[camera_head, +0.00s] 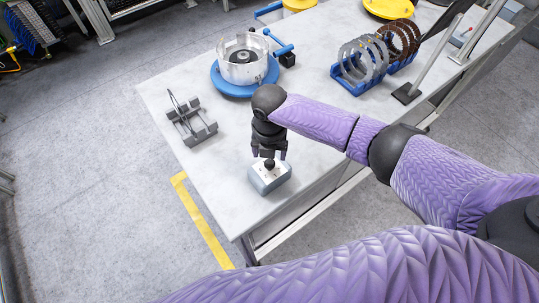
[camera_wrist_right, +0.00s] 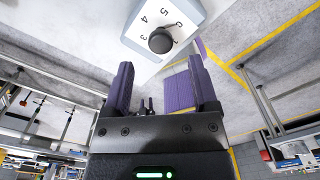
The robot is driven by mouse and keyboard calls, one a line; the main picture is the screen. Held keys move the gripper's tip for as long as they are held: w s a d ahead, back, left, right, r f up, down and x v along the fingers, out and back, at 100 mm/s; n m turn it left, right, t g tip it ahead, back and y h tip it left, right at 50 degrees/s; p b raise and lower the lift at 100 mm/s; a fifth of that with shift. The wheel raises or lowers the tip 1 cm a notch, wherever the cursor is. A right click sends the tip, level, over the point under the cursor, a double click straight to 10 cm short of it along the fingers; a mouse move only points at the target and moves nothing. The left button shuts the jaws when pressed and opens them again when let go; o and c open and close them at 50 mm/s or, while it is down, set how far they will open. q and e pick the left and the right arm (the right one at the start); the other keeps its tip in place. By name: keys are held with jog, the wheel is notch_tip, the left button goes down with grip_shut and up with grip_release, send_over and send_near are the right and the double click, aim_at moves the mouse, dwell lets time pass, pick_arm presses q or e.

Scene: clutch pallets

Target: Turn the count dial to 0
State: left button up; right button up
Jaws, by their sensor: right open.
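The count dial is a dark round knob (camera_head: 269,164) on a small grey-blue box with a white top (camera_head: 270,181), near the table's front corner. In the right wrist view the black knob (camera_wrist_right: 160,41) sits on the white face (camera_wrist_right: 190,12), with printed digits around it. Which digit it points to cannot be told. My right gripper (camera_head: 269,154) points down over the box, its fingers apart around or just above the knob. In the right wrist view the purple fingers (camera_wrist_right: 162,80) are open with nothing between them, and the knob lies beyond their tips. My left gripper is not in view.
On the grey table (camera_head: 185,85) stand a grey rack (camera_head: 192,125), a blue round fixture holding a metal housing (camera_head: 243,70), and a blue rack with rings (camera_head: 360,75). A dark-based post (camera_head: 407,94) stands at right. The table edge runs close to the box.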

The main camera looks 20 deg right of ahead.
aim_at(269, 163)
notch_tip(269, 163, up, 6)
jog(key=shift+f+p, duration=0.1)
jog(key=shift+p, duration=0.25)
jog(key=shift+s, duration=0.1)
